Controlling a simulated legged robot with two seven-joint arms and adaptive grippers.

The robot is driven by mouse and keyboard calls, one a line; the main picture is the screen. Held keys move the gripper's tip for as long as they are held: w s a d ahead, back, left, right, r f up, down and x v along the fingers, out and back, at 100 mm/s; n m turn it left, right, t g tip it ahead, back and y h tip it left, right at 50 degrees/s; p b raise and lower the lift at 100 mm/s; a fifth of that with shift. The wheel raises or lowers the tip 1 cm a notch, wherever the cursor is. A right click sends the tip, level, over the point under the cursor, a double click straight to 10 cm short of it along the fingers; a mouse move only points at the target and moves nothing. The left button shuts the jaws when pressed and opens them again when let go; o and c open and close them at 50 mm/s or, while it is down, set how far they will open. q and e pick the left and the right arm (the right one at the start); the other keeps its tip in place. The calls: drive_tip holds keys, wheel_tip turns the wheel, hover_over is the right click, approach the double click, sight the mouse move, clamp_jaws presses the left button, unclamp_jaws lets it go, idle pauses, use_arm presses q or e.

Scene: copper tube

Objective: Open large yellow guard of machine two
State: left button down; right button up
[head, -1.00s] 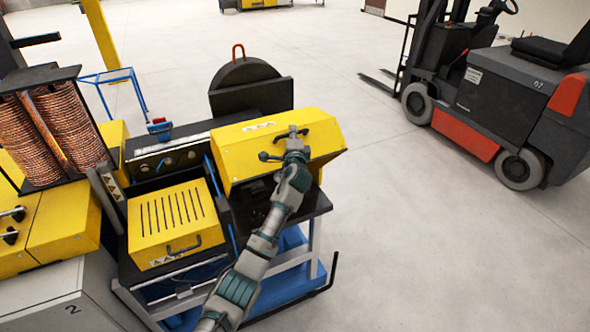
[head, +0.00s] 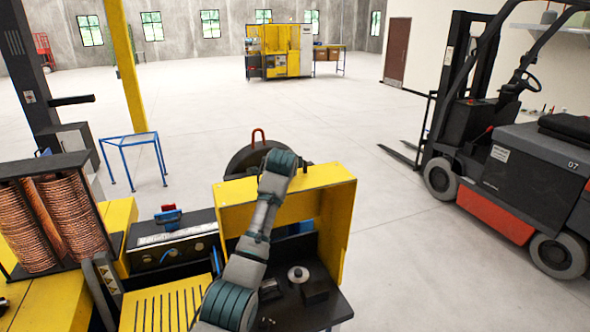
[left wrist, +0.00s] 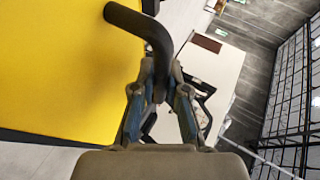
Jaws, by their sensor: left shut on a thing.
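The large yellow guard (head: 238,197) of the machine is swung up in the head view. Its hollow underside faces me, and the dark machine bed (head: 330,305) with small metal parts shows below it. In the left wrist view the guard's flat yellow face (left wrist: 65,70) fills the left side. My left gripper (left wrist: 160,82) is shut on the guard's black bent handle (left wrist: 147,28). In the head view my left arm reaches up over the guard, and its forearm hides the handle and most of the gripper. My right gripper is in neither view.
A smaller slotted yellow cover (head: 160,310) lies to the left of the guard. Copper coils (head: 70,220) stand in a dark frame further left. A forklift (head: 500,170) is parked at the right, with open floor between.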

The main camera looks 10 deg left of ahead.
use_arm(q)
drive_tip(key=shift+w+a+f, duration=0.15)
drive_tip(key=shift+f, duration=0.1)
drive_tip(key=c, duration=1.2)
unclamp_jaws()
drive_tip(key=shift+w+a, duration=0.1)
drive_tip(key=shift+r, duration=0.1)
drive_tip(key=v, duration=1.1)
drive_tip(key=shift+s+r, duration=0.15)
drive_tip(key=shift+s, duration=0.2)
